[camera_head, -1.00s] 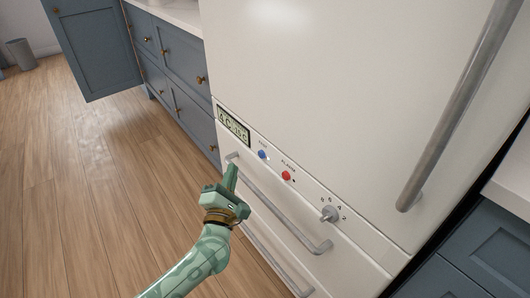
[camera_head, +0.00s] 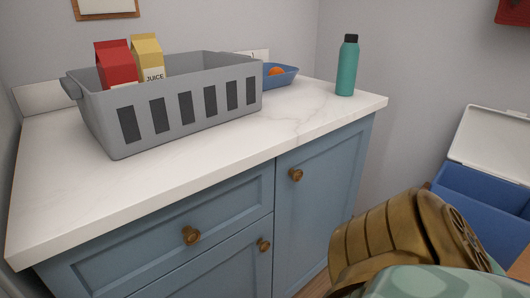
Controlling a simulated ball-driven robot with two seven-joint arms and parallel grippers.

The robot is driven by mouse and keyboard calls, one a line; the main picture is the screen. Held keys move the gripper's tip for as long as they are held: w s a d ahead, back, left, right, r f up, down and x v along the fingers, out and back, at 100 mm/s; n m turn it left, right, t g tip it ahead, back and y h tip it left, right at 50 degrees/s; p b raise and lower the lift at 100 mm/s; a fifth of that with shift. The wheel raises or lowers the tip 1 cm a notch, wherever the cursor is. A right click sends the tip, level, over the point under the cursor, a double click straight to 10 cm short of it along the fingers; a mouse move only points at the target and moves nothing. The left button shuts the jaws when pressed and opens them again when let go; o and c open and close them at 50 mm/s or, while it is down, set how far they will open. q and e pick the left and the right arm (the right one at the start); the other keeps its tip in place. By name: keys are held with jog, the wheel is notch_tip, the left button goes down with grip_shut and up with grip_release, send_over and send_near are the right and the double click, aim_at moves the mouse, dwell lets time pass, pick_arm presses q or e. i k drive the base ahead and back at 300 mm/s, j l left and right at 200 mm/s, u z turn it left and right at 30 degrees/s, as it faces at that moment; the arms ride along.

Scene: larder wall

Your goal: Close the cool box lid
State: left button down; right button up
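A blue cool box (camera_head: 482,200) stands at the right edge of the view, beyond the end of the counter. Its white lid (camera_head: 494,143) is open and tilted up at the back, against the wall side. The box's right part is cut off by the frame. My own arm, with a brass-coloured joint, fills the lower right and hides part of the box's front. Neither of my grippers shows in the view.
A blue cabinet with a white marble top (camera_head: 290,137) stands in front. On it are a grey basket (camera_head: 185,105) with red and yellow cartons, a blue tray (camera_head: 283,80) with an orange fruit, and a teal bottle (camera_head: 346,72). A red object (camera_head: 513,11) hangs on the wall.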

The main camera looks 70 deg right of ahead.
aim_at(495, 144)
jog(key=k+z, duration=0.15)
jog(key=z, duration=3.3)
